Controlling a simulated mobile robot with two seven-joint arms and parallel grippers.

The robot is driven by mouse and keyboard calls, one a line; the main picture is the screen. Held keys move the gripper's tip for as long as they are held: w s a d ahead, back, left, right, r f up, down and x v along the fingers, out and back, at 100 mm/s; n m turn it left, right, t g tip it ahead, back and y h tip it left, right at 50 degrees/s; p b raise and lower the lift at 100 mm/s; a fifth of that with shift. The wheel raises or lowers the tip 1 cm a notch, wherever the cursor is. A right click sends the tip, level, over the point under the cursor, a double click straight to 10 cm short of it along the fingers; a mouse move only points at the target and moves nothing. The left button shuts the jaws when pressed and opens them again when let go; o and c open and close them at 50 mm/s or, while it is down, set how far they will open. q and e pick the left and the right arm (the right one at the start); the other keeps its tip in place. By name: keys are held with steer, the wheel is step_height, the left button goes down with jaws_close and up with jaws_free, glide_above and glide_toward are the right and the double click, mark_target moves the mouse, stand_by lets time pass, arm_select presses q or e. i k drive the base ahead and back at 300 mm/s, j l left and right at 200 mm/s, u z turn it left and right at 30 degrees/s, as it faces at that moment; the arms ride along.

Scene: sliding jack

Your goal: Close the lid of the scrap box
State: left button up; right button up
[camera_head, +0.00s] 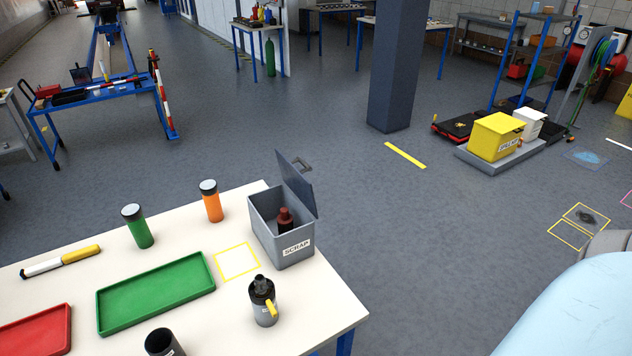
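The grey scrap box (282,238) stands near the right end of the white table, with a "SCRAP" label on its front. Its lid (296,183) is open, hinged on the right side and standing up, tilted slightly. A dark red part (285,219) is inside the box. Neither of my grippers shows in this view.
Floor beyond the box is clear up to a pillar (396,70).

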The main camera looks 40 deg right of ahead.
mark_target(294, 179)
steer(key=k+l, duration=0.1)
steer(key=l, duration=0.25)
steer(key=k+l, duration=0.1)
steer(key=l, duration=0.25)
steer(key=k+l+u, duration=0.1)
steer(key=l, duration=1.3)
steer(key=i+l, duration=0.1)
steer(key=l, duration=0.4)
steer(key=i+l+u, duration=0.15)
steer(key=l, duration=0.35)
